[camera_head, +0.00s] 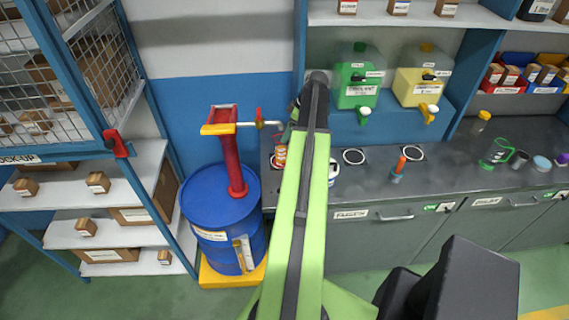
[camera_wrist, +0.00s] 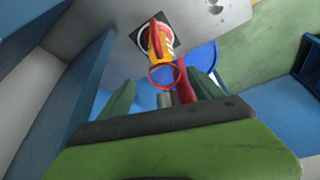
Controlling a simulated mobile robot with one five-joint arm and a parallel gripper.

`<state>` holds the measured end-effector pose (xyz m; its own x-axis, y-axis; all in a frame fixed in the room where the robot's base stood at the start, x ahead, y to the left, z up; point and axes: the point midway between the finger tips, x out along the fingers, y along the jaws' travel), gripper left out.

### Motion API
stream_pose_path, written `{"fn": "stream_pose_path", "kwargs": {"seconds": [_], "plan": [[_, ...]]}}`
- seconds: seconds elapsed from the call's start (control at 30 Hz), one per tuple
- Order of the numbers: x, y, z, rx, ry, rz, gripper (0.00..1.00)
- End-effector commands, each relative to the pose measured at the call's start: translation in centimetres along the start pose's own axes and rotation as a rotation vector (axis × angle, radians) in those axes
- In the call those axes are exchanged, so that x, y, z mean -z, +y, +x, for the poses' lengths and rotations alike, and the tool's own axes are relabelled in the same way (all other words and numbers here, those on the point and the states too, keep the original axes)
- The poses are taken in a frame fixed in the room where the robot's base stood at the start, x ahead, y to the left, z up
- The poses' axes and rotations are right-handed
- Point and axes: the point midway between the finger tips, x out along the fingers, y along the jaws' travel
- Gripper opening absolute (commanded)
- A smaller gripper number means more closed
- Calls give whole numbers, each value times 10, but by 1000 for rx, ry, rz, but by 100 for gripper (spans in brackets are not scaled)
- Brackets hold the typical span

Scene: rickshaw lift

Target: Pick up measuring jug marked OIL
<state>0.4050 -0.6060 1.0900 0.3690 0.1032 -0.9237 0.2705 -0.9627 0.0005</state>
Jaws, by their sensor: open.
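A measuring jug (camera_wrist: 160,45) with a red rim and handle and orange-yellow colouring sits on a black square with a white ring in the wrist view. Its label cannot be read there. In the head view, the orange-red jug (camera_head: 281,156) stands at the counter's left end, partly hidden by my arm. My gripper (camera_wrist: 163,90) is open, with a green finger on each side in the wrist view. The jug lies ahead between the finger directions, and nothing is visibly held. In the head view my arm hides most of the gripper.
A blue drum (camera_head: 215,215) with a red pump (camera_head: 232,170) stands left of the counter (camera_head: 450,165); the pump spout reaches towards the jug. Green (camera_head: 358,85) and yellow (camera_head: 420,85) dispensers stand behind. A red-topped bottle (camera_head: 397,169) and a green-rimmed jug (camera_head: 497,152) are to the right.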

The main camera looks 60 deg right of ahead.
Motion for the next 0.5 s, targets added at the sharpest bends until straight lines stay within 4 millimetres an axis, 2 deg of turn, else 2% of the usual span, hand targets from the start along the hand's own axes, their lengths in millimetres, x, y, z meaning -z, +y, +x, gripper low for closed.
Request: {"fn": "stream_pose_path", "kwargs": {"seconds": [0.03,0.27,0.5], "plan": [[-2,0,12,0,0,0,75],[-1,-1,15,0,0,1,75],[-3,-6,57,0,0,0,75]]}}
